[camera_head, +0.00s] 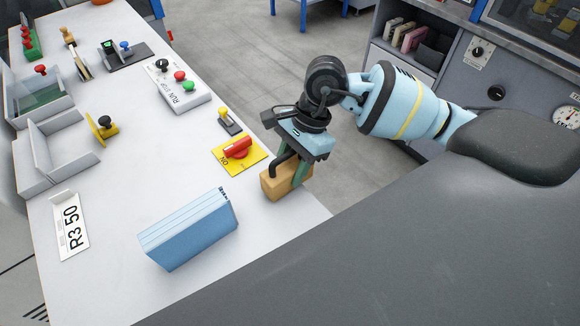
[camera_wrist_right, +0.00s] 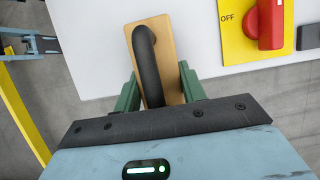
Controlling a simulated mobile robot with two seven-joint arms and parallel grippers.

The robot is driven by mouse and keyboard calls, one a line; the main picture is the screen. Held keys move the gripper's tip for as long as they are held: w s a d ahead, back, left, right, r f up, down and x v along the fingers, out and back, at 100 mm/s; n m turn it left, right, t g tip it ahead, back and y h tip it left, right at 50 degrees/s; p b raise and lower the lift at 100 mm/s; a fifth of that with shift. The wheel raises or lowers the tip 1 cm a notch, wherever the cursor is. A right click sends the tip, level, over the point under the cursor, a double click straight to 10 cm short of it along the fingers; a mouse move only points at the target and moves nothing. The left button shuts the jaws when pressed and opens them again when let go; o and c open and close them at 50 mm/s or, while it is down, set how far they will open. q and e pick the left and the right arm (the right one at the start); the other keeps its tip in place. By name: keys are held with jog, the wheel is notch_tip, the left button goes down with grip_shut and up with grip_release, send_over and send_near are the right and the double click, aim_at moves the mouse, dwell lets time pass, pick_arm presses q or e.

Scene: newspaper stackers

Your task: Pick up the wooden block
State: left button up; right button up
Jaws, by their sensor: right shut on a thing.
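The wooden block (camera_head: 270,188) is light tan with a curved black handle on top. It is at the right edge of the white table, beside the yellow plate with the red switch. My right gripper (camera_head: 288,170) comes down over it from above, and its green fingers are closed on the block's two sides. In the right wrist view the block (camera_wrist_right: 168,38) lies between the fingers, with the black handle (camera_wrist_right: 148,65) running along its middle. I cannot tell whether its underside touches the table. My left gripper is not in view.
The red switch on its yellow plate (camera_head: 238,150) is close by on the left. A light-blue box-like stack (camera_head: 190,232) stands nearer on the white table (camera_head: 110,290). A button box (camera_head: 178,88), stamps and grey trays (camera_head: 55,150) are farther off.

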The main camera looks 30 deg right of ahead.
jog(key=shift+r, duration=0.5)
jog(key=shift+s+a+r, duration=0.15)
jog(key=shift+r, duration=0.35)
jog(key=shift+s+a+r, duration=0.1)
jog(key=shift+r, duration=0.35)
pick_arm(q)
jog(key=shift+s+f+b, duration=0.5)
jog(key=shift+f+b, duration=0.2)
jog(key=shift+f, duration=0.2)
pick_arm(e)
jog(key=s+a+r, duration=0.1)
jog(key=s+a, duration=0.8)
jog(key=s, duration=0.3)
jog(key=shift+a+r, duration=0.25)
jog(key=shift+a, duration=0.1)
